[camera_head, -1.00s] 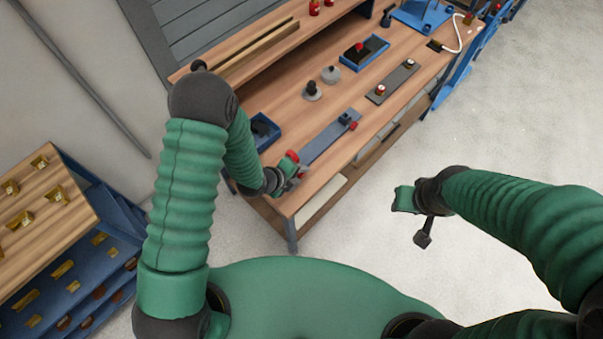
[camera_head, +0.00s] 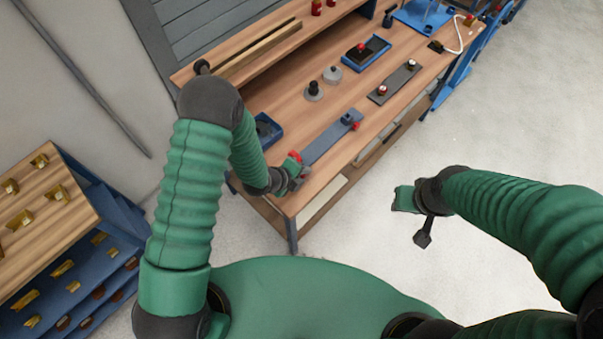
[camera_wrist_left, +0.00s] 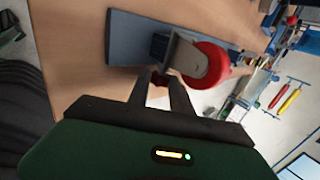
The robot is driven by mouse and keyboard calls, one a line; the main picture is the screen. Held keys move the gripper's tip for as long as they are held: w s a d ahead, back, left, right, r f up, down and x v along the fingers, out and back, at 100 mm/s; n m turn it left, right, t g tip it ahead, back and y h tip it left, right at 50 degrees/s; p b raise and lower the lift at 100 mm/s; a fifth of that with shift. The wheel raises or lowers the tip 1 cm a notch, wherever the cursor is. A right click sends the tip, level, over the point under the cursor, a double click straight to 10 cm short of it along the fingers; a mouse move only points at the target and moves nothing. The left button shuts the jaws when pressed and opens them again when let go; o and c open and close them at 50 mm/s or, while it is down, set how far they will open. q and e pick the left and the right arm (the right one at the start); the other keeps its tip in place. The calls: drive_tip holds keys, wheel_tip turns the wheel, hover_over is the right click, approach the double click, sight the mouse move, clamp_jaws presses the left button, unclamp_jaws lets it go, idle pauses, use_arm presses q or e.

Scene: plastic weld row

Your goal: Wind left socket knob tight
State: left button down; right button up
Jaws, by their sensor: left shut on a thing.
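A long blue-grey plate (camera_head: 325,142) lies along the bench's front. In the left wrist view, its near end (camera_wrist_left: 125,38) carries a grey bracket with a large red round part (camera_wrist_left: 205,66). A small red knob (camera_wrist_left: 157,90) sits below the bracket, between the fingers of my left gripper (camera_wrist_left: 166,82). The fingers are shut on this knob and hide part of it. In the head view, my left gripper (camera_head: 298,181) covers most of the left socket. The other socket (camera_head: 350,117) has a red knob (camera_head: 357,126). My right gripper (camera_head: 404,199) hangs over the floor, its jaws unclear.
A raised shelf runs along the back. The floor to the right is clear.

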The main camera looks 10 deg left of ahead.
use_arm(q)
drive_tip(key=shift+w+r, duration=0.1)
drive_tip(key=shift+d+r+p, duration=0.1)
drive_tip(key=shift+p, duration=0.2)
drive_tip(key=g+p, duration=0.1)
drive_tip(key=g+y+p, duration=0.1)
drive_tip(key=g+y, duration=0.1)
drive_tip(key=shift+w+d+r+p, duration=0.1)
drive_tip(key=shift+w+r+p, duration=0.2)
drive_tip(key=shift+p, duration=0.1)
drive_tip(key=shift+w+g+y+p, duration=0.1)
drive_tip(key=shift+g+y+p, duration=0.45)
drive_tip(key=shift+g+y, duration=0.05)
drive_tip(key=shift+w+d+f+g+y, duration=0.1)
drive_tip(key=shift+w+d+g+y, duration=0.05)
drive_tip(key=shift+g+y, duration=0.4)
drive_tip(key=shift+g+p, duration=0.25)
drive_tip(key=shift+p, duration=0.05)
drive_tip(key=c, duration=1.4)
unclamp_jaws()
drive_tip(key=shift+c, duration=0.2)
wheel_tip(320, 180, up, 17)
drive_tip(key=s+b, duration=0.1)
drive_tip(key=shift+a+f+b, duration=0.2)
drive_tip(key=shift+a+b, duration=0.1)
drive_tip(key=shift+a, duration=0.05)
